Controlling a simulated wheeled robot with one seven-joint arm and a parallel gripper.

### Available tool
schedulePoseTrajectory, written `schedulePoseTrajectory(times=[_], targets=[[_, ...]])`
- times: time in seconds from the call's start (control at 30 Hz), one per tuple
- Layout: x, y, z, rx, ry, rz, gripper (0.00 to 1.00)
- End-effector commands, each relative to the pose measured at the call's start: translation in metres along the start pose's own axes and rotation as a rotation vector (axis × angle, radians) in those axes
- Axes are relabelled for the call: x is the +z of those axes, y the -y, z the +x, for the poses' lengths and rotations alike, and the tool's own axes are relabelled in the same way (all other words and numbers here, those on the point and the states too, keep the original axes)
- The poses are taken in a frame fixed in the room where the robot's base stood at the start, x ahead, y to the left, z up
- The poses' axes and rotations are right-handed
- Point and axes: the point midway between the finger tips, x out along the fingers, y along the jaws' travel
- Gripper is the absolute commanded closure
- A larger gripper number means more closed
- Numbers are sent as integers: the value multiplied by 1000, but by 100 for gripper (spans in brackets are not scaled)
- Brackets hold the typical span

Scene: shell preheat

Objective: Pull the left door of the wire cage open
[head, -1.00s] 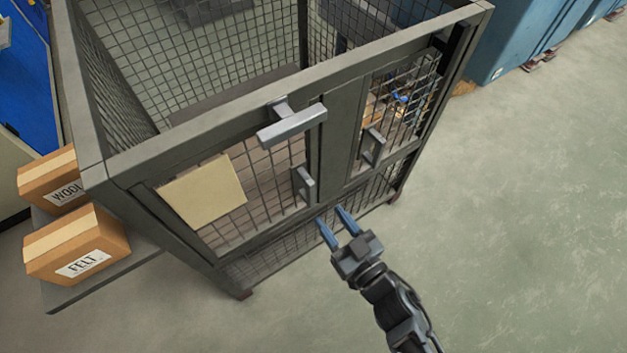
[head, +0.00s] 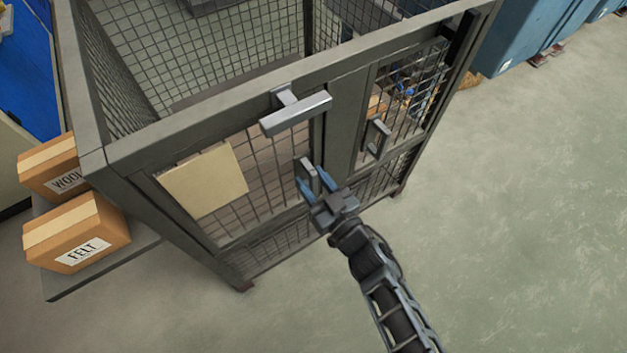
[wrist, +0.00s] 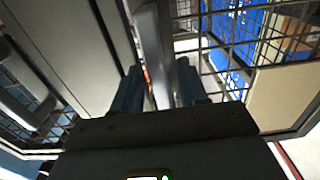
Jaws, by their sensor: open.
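The wire cage (head: 225,95) stands in front of me, and its left door (head: 275,180) looks closed in its frame. A tan panel (head: 203,178) is on that door's left part. The door's grey upright handle (head: 306,168) is near its right edge. My gripper (head: 314,183) is open at this handle. In the wrist view the handle (wrist: 150,45) runs between the two blue fingers of my gripper (wrist: 158,85), and I cannot tell whether they touch it. The lower end of the handle is partly hidden by the fingers in the head view.
A grey T-shaped bar (head: 296,113) juts from the top rail above the left door. The right door (head: 410,95) has its own handle (head: 377,138). Boxes marked WOOL (head: 50,168) and FELT (head: 77,232) sit at left. The floor (head: 510,220) at right is clear.

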Motion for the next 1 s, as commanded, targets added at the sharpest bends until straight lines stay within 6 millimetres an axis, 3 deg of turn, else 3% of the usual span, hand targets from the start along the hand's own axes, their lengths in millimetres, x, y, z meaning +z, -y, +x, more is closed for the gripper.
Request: schedulePoseTrajectory(times=[0.07,0.5,1.0], targets=[[0,0,0,0,0,0,59],[0,0,0,0,0,0,100],[0,1,-4,6,-1,0,100]])
